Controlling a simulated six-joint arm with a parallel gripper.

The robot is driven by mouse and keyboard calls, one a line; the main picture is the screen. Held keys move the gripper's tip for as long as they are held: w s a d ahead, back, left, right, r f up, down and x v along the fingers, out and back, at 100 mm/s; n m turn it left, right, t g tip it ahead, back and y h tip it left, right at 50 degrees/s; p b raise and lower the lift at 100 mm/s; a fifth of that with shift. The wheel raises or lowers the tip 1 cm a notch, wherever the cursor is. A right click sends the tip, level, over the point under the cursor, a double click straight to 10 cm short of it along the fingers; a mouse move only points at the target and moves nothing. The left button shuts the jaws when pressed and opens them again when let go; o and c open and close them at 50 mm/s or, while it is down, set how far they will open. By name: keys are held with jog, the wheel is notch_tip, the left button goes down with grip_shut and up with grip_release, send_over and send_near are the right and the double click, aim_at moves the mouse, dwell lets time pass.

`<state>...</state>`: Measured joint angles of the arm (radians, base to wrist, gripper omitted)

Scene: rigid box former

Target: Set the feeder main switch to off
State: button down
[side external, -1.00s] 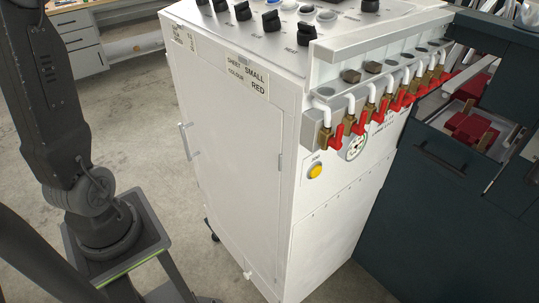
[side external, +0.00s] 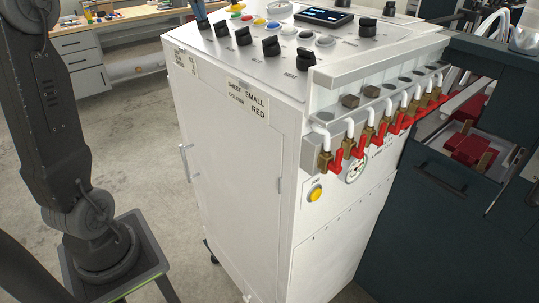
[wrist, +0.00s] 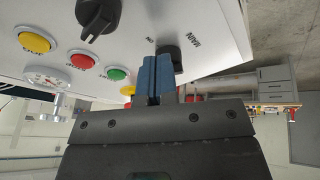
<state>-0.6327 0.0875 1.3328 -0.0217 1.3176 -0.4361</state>
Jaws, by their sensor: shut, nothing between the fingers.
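The main switch (wrist: 172,56) is a black rotary knob at the panel's edge, beside the label MAIN and a small ON mark in the wrist view. The fingers partly hide it, so I cannot tell which way it points. My gripper (wrist: 155,62) has blue fingers pressed together, with nothing between them. Their tips are at the left side of the knob; I cannot tell whether they touch it. In the side view the blue fingertips (side external: 203,20) are over the far left corner of the white cabinet's top panel (side external: 265,65).
A larger black knob (wrist: 98,17) and red (wrist: 83,59), yellow (wrist: 34,42) and green (wrist: 117,73) buttons are near my fingers. In the side view, a row of red-handled valves (side external: 370,138) lines the cabinet's right side. A workbench (side external: 110,45) stands behind.

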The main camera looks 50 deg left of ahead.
jog(key=r, duration=0.2)
jog(key=s+r, duration=0.1)
jog(key=r, duration=0.1)
jog(key=shift+r, duration=0.35)
jog(key=shift+a+f, duration=0.15)
jog(key=shift+f, duration=1.4)
jog(key=shift+a+f, duration=0.15)
jog(key=shift+f, duration=1.35)
jog(key=shift+w+a, duration=0.3)
jog(key=shift+w, duration=0.05)
jog(key=shift+w+d+r, duration=0.2)
jog(key=shift+w+d, duration=0.05)
jog(key=shift+w, duration=0.15)
jog(key=shift+d, duration=0.1)
